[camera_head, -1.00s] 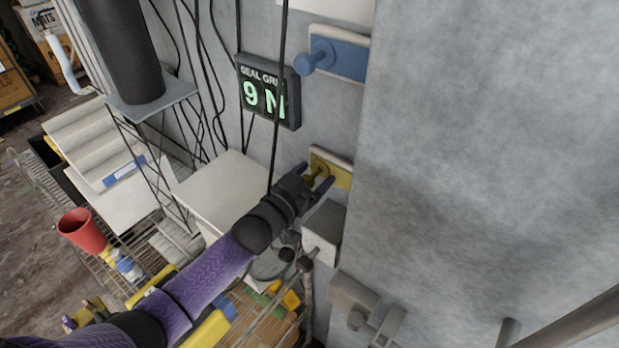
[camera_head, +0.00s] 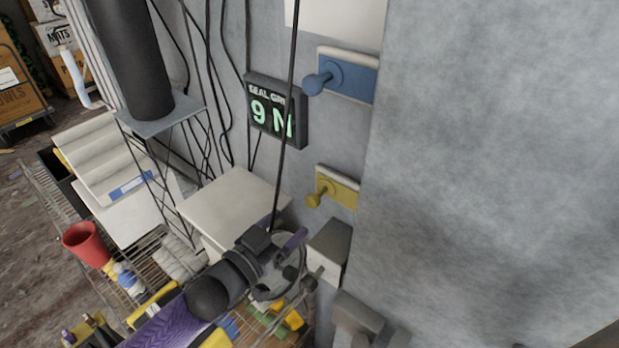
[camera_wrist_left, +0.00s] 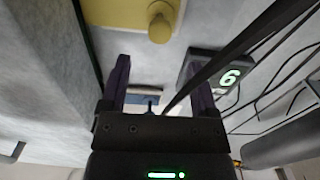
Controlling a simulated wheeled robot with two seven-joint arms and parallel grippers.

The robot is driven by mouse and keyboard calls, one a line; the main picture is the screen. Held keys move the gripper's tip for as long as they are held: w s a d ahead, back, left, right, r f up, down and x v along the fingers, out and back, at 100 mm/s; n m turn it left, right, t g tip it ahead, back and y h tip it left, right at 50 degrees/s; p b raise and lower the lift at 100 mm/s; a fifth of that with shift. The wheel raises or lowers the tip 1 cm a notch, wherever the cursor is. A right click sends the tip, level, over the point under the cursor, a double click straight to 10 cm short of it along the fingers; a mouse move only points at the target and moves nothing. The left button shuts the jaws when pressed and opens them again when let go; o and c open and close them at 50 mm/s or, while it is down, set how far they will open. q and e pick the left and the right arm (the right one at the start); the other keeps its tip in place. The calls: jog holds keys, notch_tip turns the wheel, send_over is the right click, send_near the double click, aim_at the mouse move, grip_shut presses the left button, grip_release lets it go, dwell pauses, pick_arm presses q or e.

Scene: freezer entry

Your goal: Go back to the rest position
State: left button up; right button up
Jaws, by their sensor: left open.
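My left gripper (camera_head: 292,256) is open and empty, below and left of the yellow knob (camera_head: 315,198) and apart from it. The knob stands on a yellow plate (camera_head: 341,190) on the grey wall. In the left wrist view my two dark purple fingers (camera_wrist_left: 162,82) are spread with nothing between them. The yellow knob (camera_wrist_left: 160,24) shows past the fingertips there. My purple left arm comes in from the bottom left of the head view. My right gripper is in neither view.
A blue knob (camera_head: 318,82) sits higher on the wall. A display (camera_head: 274,110) reading "SEAL GRIP 9 N" hangs left of it, behind a black cable. A white box (camera_head: 232,195), a grey box (camera_head: 331,246) and a wire rack with a red cup (camera_head: 84,243) are close to my arm.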

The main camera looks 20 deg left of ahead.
pick_arm(q)
jog(key=s+d+f+n+g+y+b, duration=0.1)
jog(key=s+f+g+y, duration=0.25)
jog(key=s+g, duration=0.5)
jog(key=s+d+f+n+g+y, duration=0.1)
jog(key=s+f+g+y, duration=0.3)
jog(key=s, duration=0.7)
notch_tip(320, 180, down, 33)
jog(key=s+g+h+b, duration=0.1)
jog(key=s+g+b, duration=0.2)
jog(key=b, duration=1.2)
jog(key=s+a+f+b, duration=0.1)
jog(key=s+f+b, duration=0.5)
jog(key=f, duration=0.5)
jog(key=s+a+f+b, duration=0.2)
jog(key=s+f+b, duration=0.4)
jog(key=f, duration=0.6)
jog(key=shift+s+f+m+g, duration=0.3)
jog(key=shift+s+g, duration=0.15)
jog(key=shift+s, duration=0.25)
